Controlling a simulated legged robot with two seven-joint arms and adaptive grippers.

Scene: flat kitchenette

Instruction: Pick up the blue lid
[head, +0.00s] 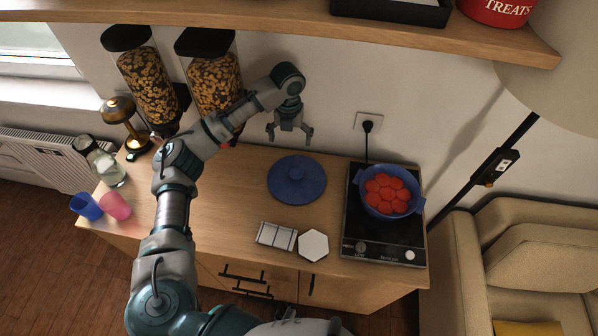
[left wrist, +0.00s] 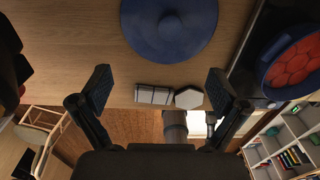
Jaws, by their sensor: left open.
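The blue lid (head: 296,178) is round with a raised centre knob and lies flat on the wooden counter. In the left wrist view the lid (left wrist: 168,32) is at the top, beyond the fingertips and partly cut off by the frame. My left gripper (head: 290,138) is open and empty, above the counter and near the lid's back edge in the head view. Its two fingers (left wrist: 163,90) show apart in the left wrist view. The gripper does not touch the lid. My right gripper is not in view.
A blue pot (head: 388,192) with red contents stands on the black cooktop (head: 376,237) to the right. White tiles (head: 277,236) and a hexagonal tile (head: 313,245) lie in front of the lid. Cereal dispensers (head: 150,75) stand at the back left; a shelf (head: 300,32) hangs above.

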